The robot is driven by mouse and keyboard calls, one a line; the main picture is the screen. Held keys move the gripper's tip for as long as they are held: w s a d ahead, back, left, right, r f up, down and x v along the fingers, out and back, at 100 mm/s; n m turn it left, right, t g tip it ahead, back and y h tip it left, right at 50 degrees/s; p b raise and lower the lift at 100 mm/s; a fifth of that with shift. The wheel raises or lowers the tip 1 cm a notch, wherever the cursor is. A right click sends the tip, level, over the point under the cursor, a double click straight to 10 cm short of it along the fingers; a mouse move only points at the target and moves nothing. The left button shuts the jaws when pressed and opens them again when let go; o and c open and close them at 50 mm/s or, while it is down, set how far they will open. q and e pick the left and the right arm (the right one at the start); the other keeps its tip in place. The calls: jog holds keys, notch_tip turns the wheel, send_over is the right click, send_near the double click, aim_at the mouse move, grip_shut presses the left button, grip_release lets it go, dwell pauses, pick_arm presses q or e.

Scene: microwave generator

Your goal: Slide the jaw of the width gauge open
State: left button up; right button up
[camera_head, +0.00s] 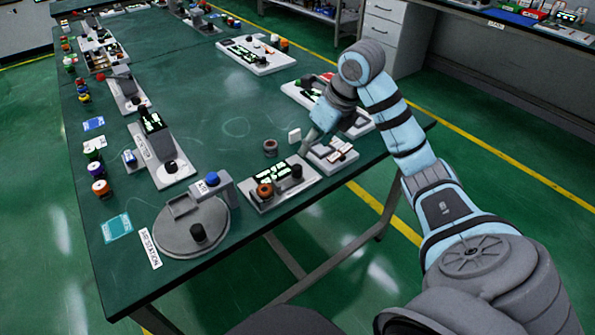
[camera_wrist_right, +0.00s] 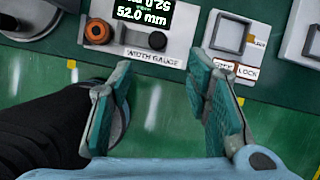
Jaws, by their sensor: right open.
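The width gauge (camera_head: 255,203) is a pale panel near the table's front edge. In the right wrist view its label WIDTH GAUGE (camera_wrist_right: 152,59) and a lit display (camera_wrist_right: 142,14) reading 52.0 mm show. An orange-ringed knob (camera_wrist_right: 98,32) is at its left and a black knob (camera_wrist_right: 179,38) at its right; both show in the head view too. I cannot tell which part is the jaw. My right gripper (camera_head: 308,146) is over the table by the gauge's right end. In the wrist view its fingers (camera_wrist_right: 160,105) are apart with nothing between them. My left gripper is not in view.
The key lock panel (camera_wrist_right: 224,70) stands right of the gauge. A round grey turntable-like device (camera_head: 180,240) with a blue-capped post is at its left. A small brown ring (camera_head: 270,147) lies behind it. Bare green tabletop (camera_head: 225,115) is free farther back.

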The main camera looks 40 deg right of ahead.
aim_at(298, 167)
jog(key=x, duration=0.4)
jog(key=b+x, duration=0.1)
jog(key=x, duration=0.8)
jog(key=shift+s+a+b, duration=0.1)
jog(key=shift+a+b, duration=0.15)
jog(key=shift+b, duration=0.15)
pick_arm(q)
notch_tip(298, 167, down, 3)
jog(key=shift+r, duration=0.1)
pick_arm(e)
grip_shut()
